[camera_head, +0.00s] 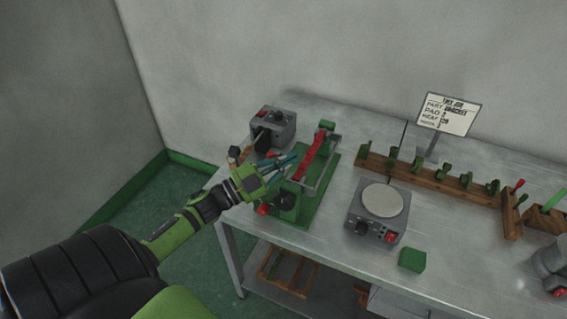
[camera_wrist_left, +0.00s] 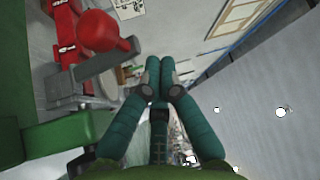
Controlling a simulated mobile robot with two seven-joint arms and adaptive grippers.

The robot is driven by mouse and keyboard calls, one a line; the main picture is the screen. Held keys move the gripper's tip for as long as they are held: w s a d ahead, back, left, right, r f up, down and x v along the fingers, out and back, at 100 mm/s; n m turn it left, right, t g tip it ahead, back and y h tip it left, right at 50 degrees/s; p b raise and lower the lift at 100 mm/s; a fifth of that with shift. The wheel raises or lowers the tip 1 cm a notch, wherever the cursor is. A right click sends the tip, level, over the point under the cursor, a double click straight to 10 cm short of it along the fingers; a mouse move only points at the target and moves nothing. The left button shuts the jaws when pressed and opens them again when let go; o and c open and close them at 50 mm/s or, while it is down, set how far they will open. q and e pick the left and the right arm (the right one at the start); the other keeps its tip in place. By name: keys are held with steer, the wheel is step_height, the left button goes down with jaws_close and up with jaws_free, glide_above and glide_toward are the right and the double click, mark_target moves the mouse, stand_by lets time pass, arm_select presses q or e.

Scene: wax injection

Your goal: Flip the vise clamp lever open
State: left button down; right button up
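The vise (camera_head: 321,190) stands on a green base on the table, with a red bar (camera_head: 313,155) along it and a red ball knob (camera_head: 263,209) at its near left end. In the left wrist view a red ball (camera_wrist_left: 98,30) on a grey lever arm (camera_wrist_left: 92,68) is at upper left, beside the fingers and apart from them. My left gripper (camera_head: 282,163) is over the vise's left side in the head view. Its teal fingertips (camera_wrist_left: 159,68) meet in the wrist view, with nothing seen between them. My right gripper is not in view.
A grey box (camera_head: 274,127) stands behind the vise. A hot plate (camera_head: 383,202) and a green block (camera_head: 412,259) are to its right. A wooden rack with green pieces (camera_head: 440,180) and a sign (camera_head: 449,113) are farther back. Bare tabletop lies between the vise and hot plate.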

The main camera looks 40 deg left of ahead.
arm_select(q)
steer(key=s+b, duration=0.1)
steer(key=s+d, duration=0.1)
steer(key=shift+s+d+f+b, duration=0.1)
steer(key=shift+s+f+b, duration=0.1)
steer(key=shift+s+b, duration=0.15)
steer(key=a+b+v, duration=0.1)
steer(key=b+v, duration=0.1)
steer(key=v, duration=0.5)
steer(key=shift+a, duration=0.25)
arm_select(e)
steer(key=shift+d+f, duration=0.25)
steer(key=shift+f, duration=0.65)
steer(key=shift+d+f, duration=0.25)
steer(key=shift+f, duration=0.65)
